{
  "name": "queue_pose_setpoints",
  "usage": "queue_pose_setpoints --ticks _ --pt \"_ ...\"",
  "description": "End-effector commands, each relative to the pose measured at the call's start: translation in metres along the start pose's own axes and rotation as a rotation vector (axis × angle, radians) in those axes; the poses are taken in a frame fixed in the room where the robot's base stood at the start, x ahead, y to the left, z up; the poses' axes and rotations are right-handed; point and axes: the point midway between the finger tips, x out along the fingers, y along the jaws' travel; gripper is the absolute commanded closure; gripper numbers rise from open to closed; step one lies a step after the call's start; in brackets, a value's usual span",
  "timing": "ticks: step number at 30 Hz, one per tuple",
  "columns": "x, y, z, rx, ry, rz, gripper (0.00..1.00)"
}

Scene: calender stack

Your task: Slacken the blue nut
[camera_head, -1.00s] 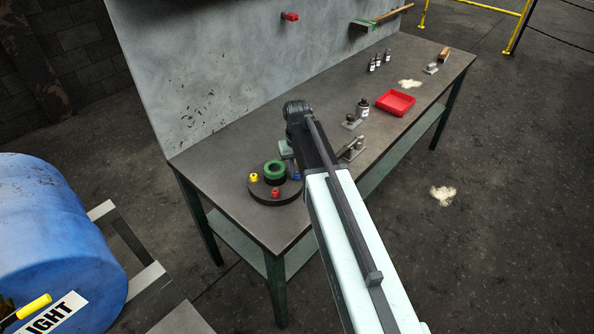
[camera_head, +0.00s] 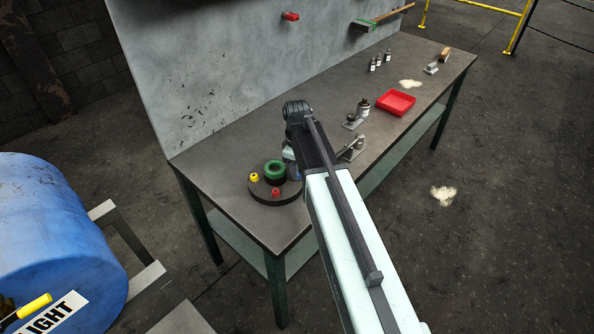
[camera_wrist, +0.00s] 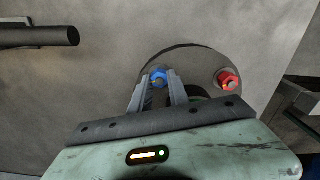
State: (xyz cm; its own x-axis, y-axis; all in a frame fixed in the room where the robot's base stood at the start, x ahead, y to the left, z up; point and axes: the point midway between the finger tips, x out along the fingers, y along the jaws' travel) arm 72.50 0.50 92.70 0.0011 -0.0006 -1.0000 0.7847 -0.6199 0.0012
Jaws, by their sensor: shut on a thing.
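The blue nut (camera_wrist: 158,77) sits on the round dark base between my gripper's fingertips (camera_wrist: 160,82) in the wrist view. My gripper is shut on the nut, one finger on each side. A red nut (camera_wrist: 228,80) is to the right in the wrist view, apart from the fingers. In the head view the red nut (camera_head: 276,192) and a yellow nut (camera_head: 254,177) are on the base around a green ring (camera_head: 275,170).
Grey metal fixtures (camera_head: 352,150) stand on the workbench (camera_head: 225,160) right of my arm. A grey panel (camera_head: 215,70) rises behind the bench.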

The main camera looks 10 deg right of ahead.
Motion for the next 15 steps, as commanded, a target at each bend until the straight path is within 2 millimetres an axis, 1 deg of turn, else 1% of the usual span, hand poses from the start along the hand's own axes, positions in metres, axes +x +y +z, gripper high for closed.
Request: queue_pose_setpoints --ticks 6,15 --pt "0.0004 -0.0006 0.0012 -0.078 -0.003 -0.001 1.00" --pt "0.0004 -0.0008 0.0011 -0.112 -0.003 -0.002 1.00"
